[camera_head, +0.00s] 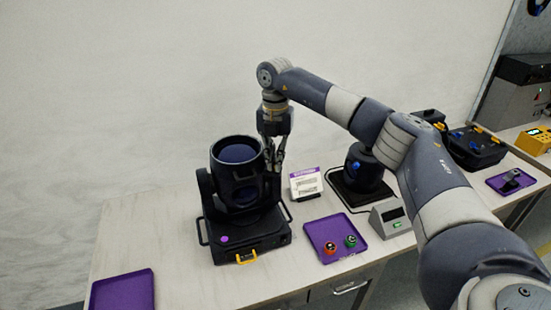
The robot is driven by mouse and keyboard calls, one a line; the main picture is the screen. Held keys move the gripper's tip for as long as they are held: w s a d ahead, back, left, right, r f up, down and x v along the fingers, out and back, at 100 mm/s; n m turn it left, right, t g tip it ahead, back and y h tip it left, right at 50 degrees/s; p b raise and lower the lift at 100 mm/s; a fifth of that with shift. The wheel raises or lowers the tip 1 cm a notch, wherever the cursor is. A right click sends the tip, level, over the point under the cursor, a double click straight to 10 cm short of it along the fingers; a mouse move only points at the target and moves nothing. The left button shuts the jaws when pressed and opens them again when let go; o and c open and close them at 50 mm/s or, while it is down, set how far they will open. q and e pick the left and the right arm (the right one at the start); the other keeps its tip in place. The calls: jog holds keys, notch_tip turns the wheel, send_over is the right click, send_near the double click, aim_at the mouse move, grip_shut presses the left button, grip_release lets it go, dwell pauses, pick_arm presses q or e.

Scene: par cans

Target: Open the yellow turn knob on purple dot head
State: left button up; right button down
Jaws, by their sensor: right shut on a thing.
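The purple dot head is a black par can (238,178) with a wide round barrel facing up. It stands on a black base at the left of the table, with a purple dot (225,238) on the base's front. My right gripper (277,168) reaches down from above to the barrel's right side. Its fingers are closed there against the side of the head. The yellow turn knob is not clearly visible; the fingers cover that spot, and the thing they hold seems to be the knob. My left gripper is not in view.
A purple tray (330,247) holds a red and a green ball-like item. Another purple tray (122,291) lies at front left. A white label card (305,184) and a second black head (366,166) stand to the right.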

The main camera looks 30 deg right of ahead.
jog(key=shift+w+r+m, duration=0.1)
jog(key=shift+r+m, duration=0.1)
jog(key=shift+m, duration=0.1)
jog(key=c, duration=1.8)
grip_release()
jog(key=shift+o, duration=0.2)
jog(key=shift+f, duration=0.1)
notch_tip(320, 180, up, 12)
